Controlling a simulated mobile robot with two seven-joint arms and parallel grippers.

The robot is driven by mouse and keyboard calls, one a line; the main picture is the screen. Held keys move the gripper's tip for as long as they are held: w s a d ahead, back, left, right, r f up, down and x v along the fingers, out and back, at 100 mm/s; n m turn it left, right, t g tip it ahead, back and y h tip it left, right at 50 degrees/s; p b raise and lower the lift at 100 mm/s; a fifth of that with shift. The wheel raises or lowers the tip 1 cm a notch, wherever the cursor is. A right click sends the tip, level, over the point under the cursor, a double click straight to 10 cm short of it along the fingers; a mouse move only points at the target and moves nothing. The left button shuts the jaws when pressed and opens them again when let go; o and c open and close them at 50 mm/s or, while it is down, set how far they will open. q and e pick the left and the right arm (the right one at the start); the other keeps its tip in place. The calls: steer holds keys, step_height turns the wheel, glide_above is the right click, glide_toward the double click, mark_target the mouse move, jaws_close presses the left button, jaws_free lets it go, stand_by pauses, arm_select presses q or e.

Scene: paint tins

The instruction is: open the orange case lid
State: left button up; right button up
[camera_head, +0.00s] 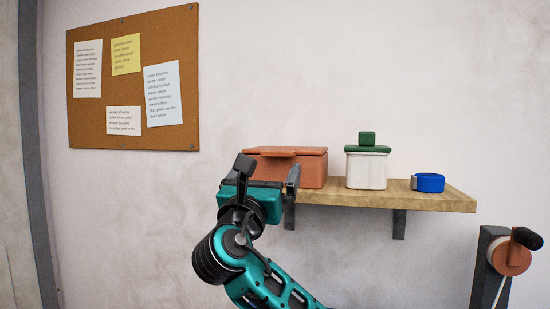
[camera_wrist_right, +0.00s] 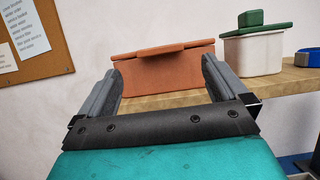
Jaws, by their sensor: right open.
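The orange case (camera_head: 311,171) sits on the left part of the wooden shelf with its lid (camera_head: 290,151) down. In the right wrist view the case (camera_wrist_right: 160,75) is straight ahead, and its lid (camera_wrist_right: 190,46) has a tab sticking out at the front edge. My right gripper (camera_head: 268,168) is in front of the case's left part and hides some of it. In the right wrist view my right gripper (camera_wrist_right: 162,80) is open and empty, with its fingers on either side of the case front. Whether a finger touches the case is not clear. My left gripper is not in view.
On the wooden shelf (camera_head: 440,197), right of the case, stand a white tin with a green lid (camera_head: 366,168) and a blue roll (camera_head: 427,182). A corkboard (camera_head: 133,78) hangs on the wall. A post with a crank (camera_head: 510,255) stands at lower right.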

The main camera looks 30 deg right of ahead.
mark_target(276, 156)
steer(key=x, duration=0.6)
steer(key=shift+w, duration=0.1)
steer(key=shift+c, duration=0.2)
